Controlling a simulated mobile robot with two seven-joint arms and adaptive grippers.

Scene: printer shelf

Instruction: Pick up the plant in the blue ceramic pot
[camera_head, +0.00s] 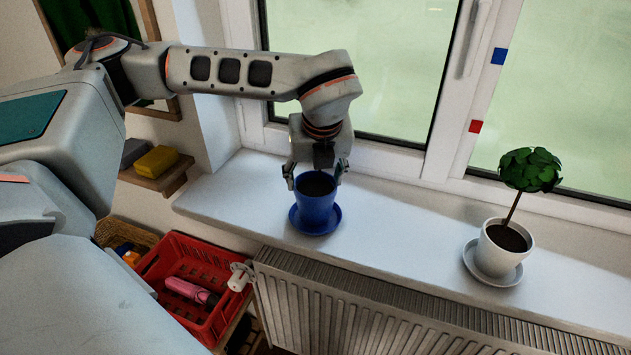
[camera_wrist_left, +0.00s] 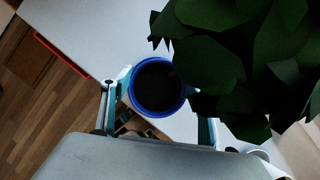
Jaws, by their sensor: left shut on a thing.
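The blue ceramic pot (camera_head: 315,206) with dark soil is upright on a blue saucer (camera_head: 315,230) on the white windowsill. My left gripper (camera_head: 316,173) comes down from above, shut on the pot with one finger at each side of its rim. In the left wrist view the blue pot (camera_wrist_left: 158,110) lies between the fingers, and dark green leaves (camera_wrist_left: 240,60) fill the upper right, close to the camera. In the head view no leaves show above this pot; the wrist and hand cover that space. My right gripper is not in view.
A white pot (camera_head: 503,250) with a round green plant (camera_head: 531,170) stands on a saucer further right on the sill (camera_head: 400,225). A radiator (camera_head: 400,315) runs below. A red crate (camera_head: 185,260) with a pink bottle is at lower left. The window is behind.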

